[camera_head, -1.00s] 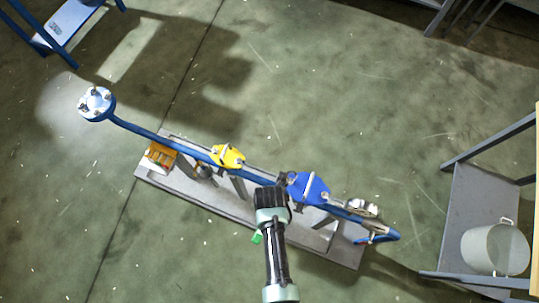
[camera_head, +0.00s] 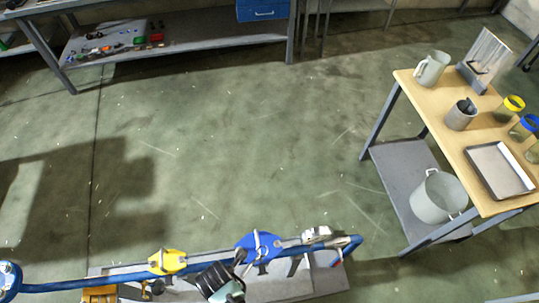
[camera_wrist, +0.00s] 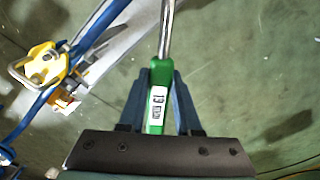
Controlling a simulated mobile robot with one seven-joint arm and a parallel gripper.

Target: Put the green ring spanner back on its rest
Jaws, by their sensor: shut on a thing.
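The green spanner (camera_wrist: 157,100) is in my gripper (camera_wrist: 160,76), as the wrist view shows. The two fingers are shut on its green handle, which bears a white label, and its bright metal shaft runs up out of the top of the picture. The ring end is out of view. In the head view my gripper (camera_head: 214,278) is over the pipe stand, in front of the gap between the yellow and blue valves; the spanner is hidden there. I cannot make out the spanner's rest in any view.
A blue pipe (camera_head: 97,278) with a yellow valve (camera_head: 167,262) and a blue valve (camera_head: 258,246) runs along a low grey base. A wooden-topped table (camera_head: 437,128) with vessels and a tray stands right, a pail (camera_head: 436,198) on its lower shelf. Open floor lies behind the pipe.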

